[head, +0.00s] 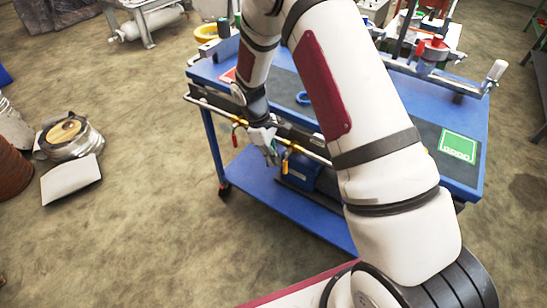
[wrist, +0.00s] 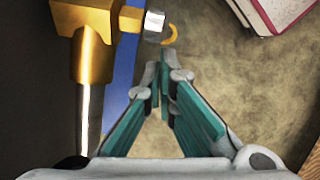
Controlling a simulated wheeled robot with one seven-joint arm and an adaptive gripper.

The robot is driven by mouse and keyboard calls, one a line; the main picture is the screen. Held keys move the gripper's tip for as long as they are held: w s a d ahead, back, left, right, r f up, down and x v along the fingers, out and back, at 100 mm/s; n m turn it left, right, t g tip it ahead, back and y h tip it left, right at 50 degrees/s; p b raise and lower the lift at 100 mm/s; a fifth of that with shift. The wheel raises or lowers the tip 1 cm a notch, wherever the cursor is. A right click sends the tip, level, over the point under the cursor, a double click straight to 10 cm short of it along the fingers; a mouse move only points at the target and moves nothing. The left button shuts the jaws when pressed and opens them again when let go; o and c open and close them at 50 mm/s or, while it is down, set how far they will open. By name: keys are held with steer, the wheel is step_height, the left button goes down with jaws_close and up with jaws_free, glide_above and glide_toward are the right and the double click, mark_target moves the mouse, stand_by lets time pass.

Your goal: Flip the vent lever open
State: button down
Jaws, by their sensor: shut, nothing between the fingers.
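A pipe (head: 215,107) along the cart's near edge carries a valve with a yellow lever (head: 286,162) and another with a red lever (head: 235,135). I cannot tell from labels which is the vent lever. My gripper (head: 271,157) is just left of the yellow lever and points down. In the wrist view my gripper (wrist: 164,75) is shut and empty. A brass valve body (wrist: 92,18) with a silver nut (wrist: 153,24) is at its upper left. A curved yellow piece (wrist: 171,36) shows just beyond the fingertips, apparently apart from them.
The blue cart (head: 470,165) has a lower shelf (head: 262,190) below my gripper. A blue machine (head: 302,172) stands on that shelf. My arm hides part of the cart. Open floor (head: 150,220) lies left of the cart.

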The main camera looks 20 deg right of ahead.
mark_target(284, 167)
steer(key=shift+s+d+f+g+h+b, duration=0.15)
steer(key=shift+f+g+h+b, duration=0.15)
steer(key=shift+g+h+b, duration=0.3)
steer(key=g+h+b, duration=0.1)
steer(key=g+b, duration=0.1)
steer(key=s+d+f+g+h+b, duration=0.1)
steer(key=g, duration=0.1)
steer(key=s+g+h+b, duration=0.1)
steer(key=h+b, duration=0.1)
steer(key=shift+s+d+f+g+b, duration=0.2)
steer(key=shift+s+d+g+b, duration=0.05)
steer(key=shift+d+g+b, duration=0.15)
steer(key=shift+s+r, duration=0.1)
steer(key=shift+r, duration=0.05)
steer(key=shift+s+d+r, duration=0.1)
steer(key=shift+s+d, duration=0.2)
steer(key=shift+s, duration=0.05)
steer(key=shift+s+d, duration=0.1)
steer(key=shift+s, duration=0.05)
stand_by(0.5)
steer(key=v, duration=1.2)
